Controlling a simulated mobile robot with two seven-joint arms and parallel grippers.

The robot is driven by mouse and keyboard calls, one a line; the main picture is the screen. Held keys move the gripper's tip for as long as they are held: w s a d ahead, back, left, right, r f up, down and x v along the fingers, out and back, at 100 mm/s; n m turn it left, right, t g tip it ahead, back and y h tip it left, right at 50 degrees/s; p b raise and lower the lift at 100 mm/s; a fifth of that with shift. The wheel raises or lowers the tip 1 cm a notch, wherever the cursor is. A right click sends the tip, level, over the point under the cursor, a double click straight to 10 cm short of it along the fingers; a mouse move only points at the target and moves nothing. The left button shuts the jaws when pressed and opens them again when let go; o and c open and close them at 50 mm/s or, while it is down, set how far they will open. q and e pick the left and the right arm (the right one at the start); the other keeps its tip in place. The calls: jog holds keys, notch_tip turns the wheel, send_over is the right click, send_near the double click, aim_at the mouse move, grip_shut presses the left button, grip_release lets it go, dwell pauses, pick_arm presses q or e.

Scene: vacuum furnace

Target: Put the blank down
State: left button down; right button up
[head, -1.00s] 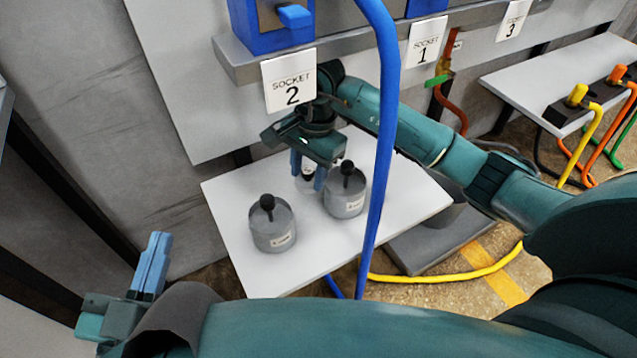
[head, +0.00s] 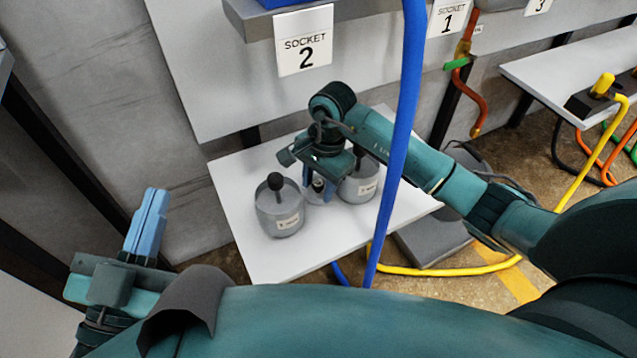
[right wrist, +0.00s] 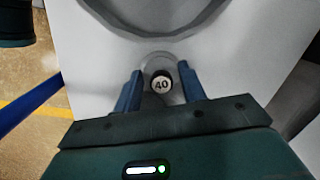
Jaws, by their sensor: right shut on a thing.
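The blank (head: 318,184) is a small dark-topped piece between the blue fingers of my right gripper (head: 318,192). In the right wrist view its round black top (right wrist: 161,82) reads "40", with a finger of my right gripper (right wrist: 161,92) on either side. The right gripper is shut on it, low over the white shelf (head: 265,262), between two grey weights with black knobs. Whether the blank's underside touches the shelf is hidden. My left gripper (head: 147,222) is at the lower left, away from the shelf, with its blue fingers together and nothing between them.
The left grey weight (head: 280,217) and the right grey weight (head: 358,187) stand close on either side. A blue hose (head: 404,110) hangs in front of the shelf's right part. The sign for socket 2 (head: 304,40) is above. The shelf's front part is clear.

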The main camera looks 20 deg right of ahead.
jog(key=shift+f, duration=0.2)
jog(key=o, duration=1.2)
jog(key=shift+r, duration=0.1)
